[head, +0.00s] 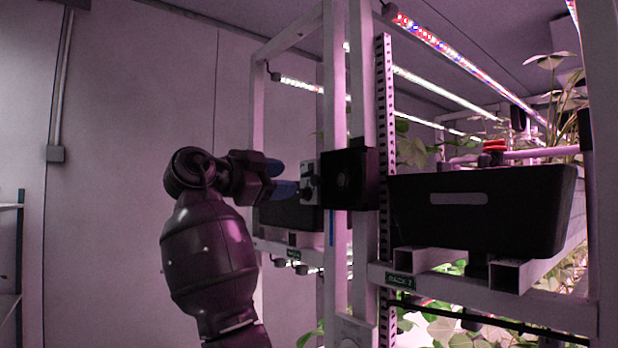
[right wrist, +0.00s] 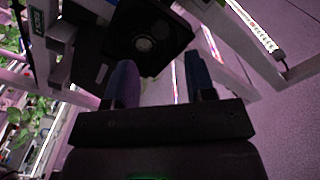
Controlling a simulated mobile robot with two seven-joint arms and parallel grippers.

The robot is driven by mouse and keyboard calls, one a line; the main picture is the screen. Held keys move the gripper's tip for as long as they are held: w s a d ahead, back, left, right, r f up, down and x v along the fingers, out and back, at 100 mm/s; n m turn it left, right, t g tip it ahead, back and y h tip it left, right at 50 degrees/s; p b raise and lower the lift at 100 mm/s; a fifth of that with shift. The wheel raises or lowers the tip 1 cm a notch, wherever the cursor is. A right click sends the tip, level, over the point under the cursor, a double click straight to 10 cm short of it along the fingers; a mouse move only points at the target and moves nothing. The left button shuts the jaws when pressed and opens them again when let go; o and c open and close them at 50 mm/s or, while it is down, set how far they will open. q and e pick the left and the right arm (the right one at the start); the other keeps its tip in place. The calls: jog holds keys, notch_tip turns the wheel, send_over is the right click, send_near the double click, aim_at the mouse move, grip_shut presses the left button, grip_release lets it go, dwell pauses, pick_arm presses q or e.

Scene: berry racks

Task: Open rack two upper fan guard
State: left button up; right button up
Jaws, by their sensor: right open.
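The upper fan guard (head: 350,178) is a black square panel with a round centre, mounted on the white rack post. It looks closed, though the dim light makes that hard to tell. A small grey fitting (head: 310,182) sits at its left side. My right gripper (head: 282,178) has blue fingertips and is open just left of this fitting, pointing at it. In the right wrist view, the fan guard (right wrist: 145,42) lies beyond the two spread fingers (right wrist: 160,82), with nothing seen gripped between them. Contact with the fitting cannot be told. My left gripper is not in view.
A black planter box (head: 480,212) stands on the rack shelf to the right, above a green rack label (head: 400,281). Slotted white uprights (head: 384,110) and posts stand close around the guard. Lit grow lights (head: 450,48) run overhead. The wall side at left is clear.

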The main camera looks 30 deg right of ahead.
aim_at(313, 180)
jog(key=d, duration=0.2)
jog(key=d+p, duration=0.1)
jog(key=d, duration=0.4)
jog(key=shift+w+d+p, duration=0.15)
jog(key=shift+w+p, duration=0.1)
jog(key=shift+p, duration=0.05)
grip_shut()
